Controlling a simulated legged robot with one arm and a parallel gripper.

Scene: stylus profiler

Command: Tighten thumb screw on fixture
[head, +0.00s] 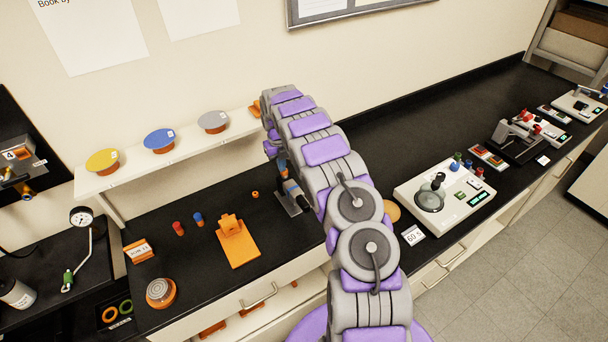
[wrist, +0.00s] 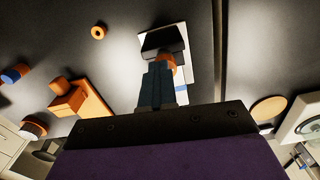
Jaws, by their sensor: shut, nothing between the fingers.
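A small fixture (wrist: 188,42) with a pale plate, a dark block, an orange round part (wrist: 166,62) and a blue part stands on the black bench. Which part is the thumb screw I cannot tell for sure. In the head view the fingertips are not clearly visible.
An orange stand (head: 239,246), an orange ring (head: 255,194), a red cylinder (head: 178,228) and a blue cylinder (head: 198,218) are left of the fixture. A shelf (head: 190,150) with coloured discs is behind. A white instrument (head: 462,212) stands to the right.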

